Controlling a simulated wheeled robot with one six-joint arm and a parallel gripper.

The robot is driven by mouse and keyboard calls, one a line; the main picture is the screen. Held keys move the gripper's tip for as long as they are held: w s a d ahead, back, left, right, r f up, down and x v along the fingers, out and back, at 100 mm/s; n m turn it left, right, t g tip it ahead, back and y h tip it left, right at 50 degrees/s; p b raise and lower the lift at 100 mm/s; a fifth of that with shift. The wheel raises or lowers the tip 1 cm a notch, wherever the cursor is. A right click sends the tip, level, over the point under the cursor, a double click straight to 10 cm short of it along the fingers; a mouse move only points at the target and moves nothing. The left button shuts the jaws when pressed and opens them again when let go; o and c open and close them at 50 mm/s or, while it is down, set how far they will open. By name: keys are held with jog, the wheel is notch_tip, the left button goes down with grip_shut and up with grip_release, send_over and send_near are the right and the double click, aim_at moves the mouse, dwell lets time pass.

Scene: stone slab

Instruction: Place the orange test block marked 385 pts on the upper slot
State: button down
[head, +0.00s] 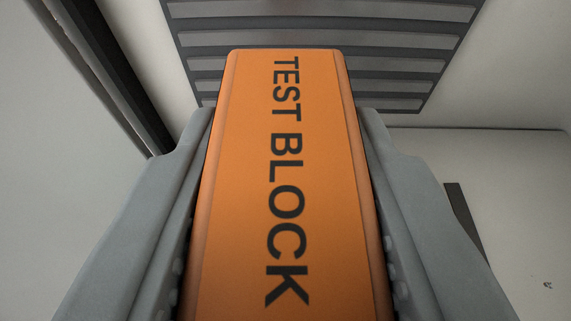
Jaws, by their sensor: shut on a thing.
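The orange test block (320,190) fills the middle of the head view, with "TEST BLOCK" in dark letters running down its face. My gripper (288,140) is shut on it, one grey finger along each long side. The block's far end points toward a dark slatted panel. No 385 pts marking shows on the visible face. The near end of the block is cut off by the bottom edge of the picture. I cannot make out which part, if any, is the upper slot.
The dark grey slatted panel (320,67) with several horizontal bars lies beyond the block at the top. A dark vertical edge (122,75) runs at the left beside a pale surface. A pale wall (510,170) is at the right, with a narrow dark strip (464,222) near the finger.

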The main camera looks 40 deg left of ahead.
jog(key=c, duration=1)
grip_release()
jog(key=shift+f, duration=0.1)
jog(key=shift+c, duration=0.2)
jog(key=shift+s+d+r, duration=0.1)
jog(key=shift+d+r, duration=0.05)
jog(key=shift+r, duration=0.05)
jog(key=v, duration=1.1)
jog(key=shift+s+d, duration=0.15)
jog(key=shift+s, duration=0.05)
jog(key=shift+r, duration=0.2)
